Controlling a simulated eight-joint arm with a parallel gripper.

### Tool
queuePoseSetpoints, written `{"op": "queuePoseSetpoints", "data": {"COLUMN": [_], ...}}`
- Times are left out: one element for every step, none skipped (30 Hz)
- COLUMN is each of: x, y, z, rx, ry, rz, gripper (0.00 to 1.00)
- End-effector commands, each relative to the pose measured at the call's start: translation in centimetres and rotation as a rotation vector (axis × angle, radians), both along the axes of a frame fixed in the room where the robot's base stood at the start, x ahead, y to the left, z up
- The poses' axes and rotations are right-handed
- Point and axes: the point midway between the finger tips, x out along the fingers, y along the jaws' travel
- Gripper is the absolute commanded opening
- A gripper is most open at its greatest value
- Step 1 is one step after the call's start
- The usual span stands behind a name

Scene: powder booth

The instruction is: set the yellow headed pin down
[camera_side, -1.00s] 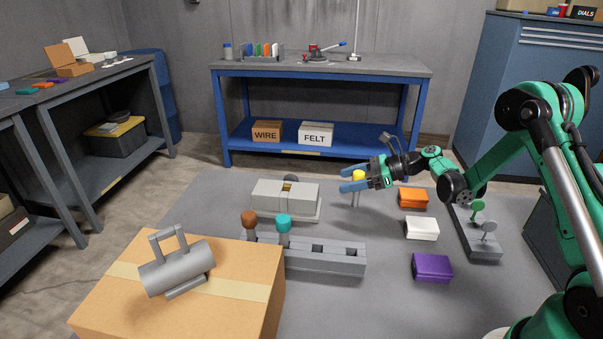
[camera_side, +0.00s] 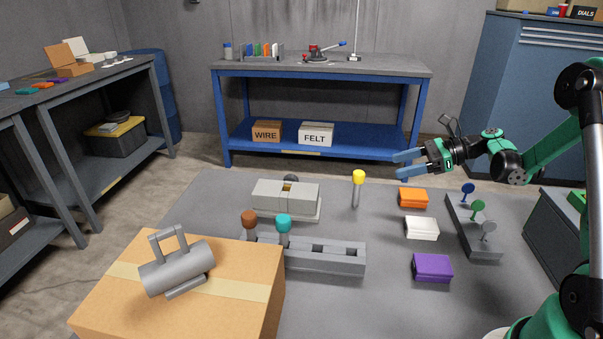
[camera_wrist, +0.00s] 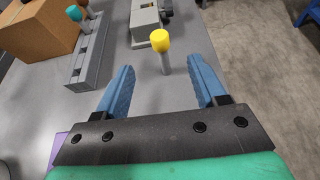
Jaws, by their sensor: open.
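The yellow headed pin (camera_side: 358,180) stands upright on the grey mat, apart from my gripper. It has a round yellow head on a grey shaft. My gripper (camera_side: 402,165) is open and empty, to the right of the pin in the side view, with its blue fingers pointing left. In the wrist view the pin (camera_wrist: 160,44) stands ahead of the open fingers (camera_wrist: 168,75), near the middle of the gap between them.
A grey slotted block (camera_side: 325,256) holds brown and teal headed pins. A pale grey box-like fixture (camera_side: 285,199) is left of the pin. Orange (camera_side: 413,197), white (camera_side: 421,228) and purple (camera_side: 432,267) boxes lie to its right. A rack (camera_side: 474,228) holds blue, green and grey discs.

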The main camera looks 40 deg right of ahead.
Motion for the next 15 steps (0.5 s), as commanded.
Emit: {"op": "queuePoseSetpoints", "data": {"x": [-0.2, -0.2, -0.2, -0.1, 0.1, 0.3, 0.4, 0.5, 0.6, 0.5, 0.4, 0.2, -0.1, -0.4, -0.8], "y": [-0.1, -0.1, 0.2, 0.6, 1.1, 2.0, 2.7, 3.5, 4.7, 5.6, 6.5, 7.7, 8.5, 9.3, 10.3], "z": [0.2, 0.3, 0.5, 0.7, 0.9, 1.3, 1.5, 1.8, 2.2, 2.5, 2.7, 3.0, 3.2, 3.4, 3.7], "rx": [-0.006, -0.016, -0.039, -0.065, -0.099, -0.157, -0.210, -0.269, -0.357, -0.427, -0.500, -0.596, -0.667, -0.739, -0.835], "ry": [-0.001, -0.002, -0.004, -0.008, -0.013, -0.023, -0.032, -0.044, -0.063, -0.079, -0.098, -0.124, -0.147, -0.171, -0.204], "rz": [0.001, 0.006, 0.018, 0.032, 0.049, 0.078, 0.105, 0.138, 0.188, 0.228, 0.274, 0.336, 0.385, 0.435, 0.506], "gripper": [0.64, 0.64, 0.64, 0.64, 0.64, 0.64, 0.64, 0.64, 0.64, 0.64, 0.64, 0.64, 0.64, 0.64, 0.64]}}
